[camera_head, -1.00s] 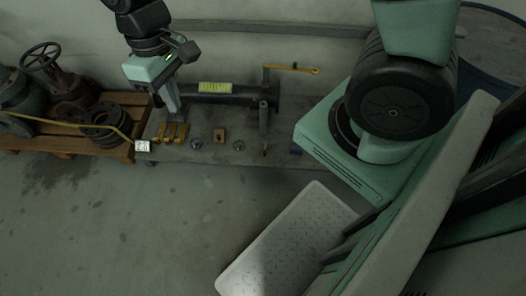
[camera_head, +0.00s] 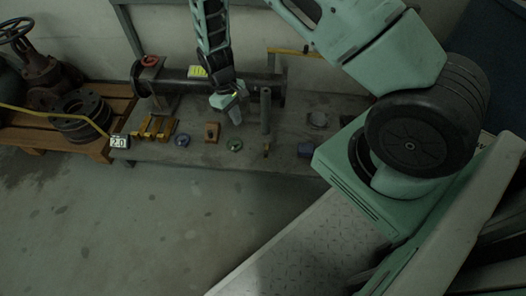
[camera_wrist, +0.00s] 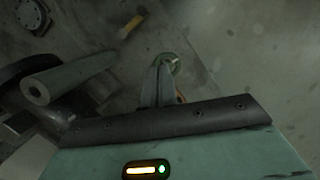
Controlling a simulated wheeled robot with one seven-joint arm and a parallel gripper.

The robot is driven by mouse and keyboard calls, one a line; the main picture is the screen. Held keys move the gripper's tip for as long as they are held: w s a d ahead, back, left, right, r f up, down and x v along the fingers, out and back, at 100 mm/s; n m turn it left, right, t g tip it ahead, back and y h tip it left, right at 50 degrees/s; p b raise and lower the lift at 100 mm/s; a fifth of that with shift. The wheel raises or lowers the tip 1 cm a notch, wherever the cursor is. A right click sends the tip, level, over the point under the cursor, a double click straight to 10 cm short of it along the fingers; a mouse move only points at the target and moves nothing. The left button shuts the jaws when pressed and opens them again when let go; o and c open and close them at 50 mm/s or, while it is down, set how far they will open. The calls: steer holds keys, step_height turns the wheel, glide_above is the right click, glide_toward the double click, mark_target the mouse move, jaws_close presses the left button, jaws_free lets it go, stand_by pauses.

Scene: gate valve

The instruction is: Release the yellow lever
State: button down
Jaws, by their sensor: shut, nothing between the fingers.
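The yellow lever (camera_head: 284,50) shows in the head view as a thin yellow bar behind the right end of the dark pipe (camera_head: 180,80). Its right part is hidden behind my arm. My gripper (camera_head: 236,116) hangs pointing down in front of the pipe, left of the grey upright post (camera_head: 265,110) and clear of the lever. It is shut and empty. In the wrist view my gripper's fingers (camera_wrist: 162,70) are together above the bench, near a small round greenish part. I cannot make out the lever in the wrist view.
The low bench (camera_head: 335,135) holds yellow blocks (camera_head: 154,128), a blue disc (camera_head: 183,140), a brown block (camera_head: 211,132), a green disc (camera_head: 234,145) and a purple-blue part (camera_head: 306,150). A wooden pallet (camera_head: 60,138) with valve parts stands left. The floor in front is clear.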

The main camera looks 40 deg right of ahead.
steer(key=d+f, duration=0.2)
steer(key=f, duration=0.1)
steer(key=shift+d+f+b, duration=0.15)
steer(key=shift+b, duration=0.2)
steer(key=b, duration=0.5)
glide_toward(267, 149)
steer(key=a+f, duration=0.1)
steer(key=w+a+f, duration=0.1)
steer(key=f, duration=0.1)
steer(key=w+a+f, duration=0.1)
steer(key=a+f, duration=0.1)
steer(key=shift+w+f, duration=0.1)
steer(key=shift+w, duration=0.15)
steer(key=s, duration=0.1)
steer(key=b, duration=0.1)
steer(key=s+d+b, duration=0.1)
steer(key=shift+s+f, duration=0.25)
steer(key=shift+s, duration=0.1)
steer(key=shift+s+d+r, duration=0.1)
steer(key=shift+s+d, duration=0.05)
steer(key=shift+s, duration=0.5)
steer(key=shift+r, duration=0.15)
